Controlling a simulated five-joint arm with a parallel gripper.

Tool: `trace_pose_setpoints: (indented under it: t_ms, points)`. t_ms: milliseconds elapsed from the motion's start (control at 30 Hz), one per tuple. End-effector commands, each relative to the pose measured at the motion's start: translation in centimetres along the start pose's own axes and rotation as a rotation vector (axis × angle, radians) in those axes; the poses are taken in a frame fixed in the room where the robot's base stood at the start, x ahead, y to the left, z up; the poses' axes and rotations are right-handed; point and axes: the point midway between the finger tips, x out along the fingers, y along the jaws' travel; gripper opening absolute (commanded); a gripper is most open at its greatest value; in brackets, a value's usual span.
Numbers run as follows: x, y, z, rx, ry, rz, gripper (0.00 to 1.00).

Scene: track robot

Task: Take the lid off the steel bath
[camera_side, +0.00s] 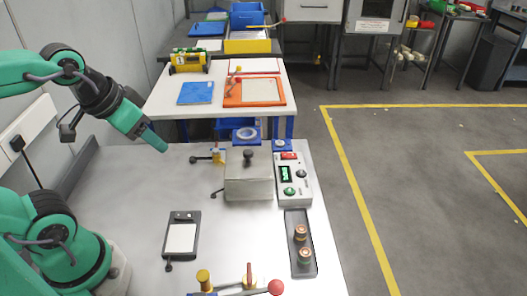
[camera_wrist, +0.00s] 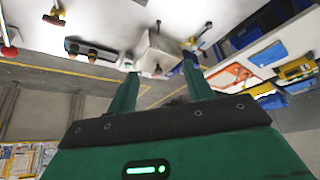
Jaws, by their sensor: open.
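The steel bath (camera_side: 249,188) is a square metal box standing on the grey table, right of my gripper in the side view. Its lid (camera_side: 234,160) lies on top with a dark round knob (camera_side: 248,154) standing up from it. My gripper (camera_side: 160,146) is in the air to the left of the bath, apart from it, with its fingers pointing down and right. In the wrist view the two green fingers of my gripper (camera_wrist: 161,70) are spread with nothing between them, and the bath (camera_wrist: 158,52) shows beyond their tips.
A control box (camera_side: 293,180) with green buttons stands close right of the bath. A dark tray (camera_side: 301,255) with two small parts lies in front of it. A dark-framed pad (camera_side: 182,235) lies front left. A small lever fitting (camera_side: 217,155) stands beside the bath. The table's left middle is clear.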

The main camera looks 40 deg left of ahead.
Motion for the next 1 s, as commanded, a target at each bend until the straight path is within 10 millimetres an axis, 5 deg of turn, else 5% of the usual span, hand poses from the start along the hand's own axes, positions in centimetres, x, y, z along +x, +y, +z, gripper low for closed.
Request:
trace_pose_setpoints:
  t_ms: [467,1000]
  points:
    - [0.3,0.1,-1.8,-0.001,-0.04,0.003,0.51]
    - [4.2,1.1,-9.2,-0.001,-0.212,0.009,0.51]
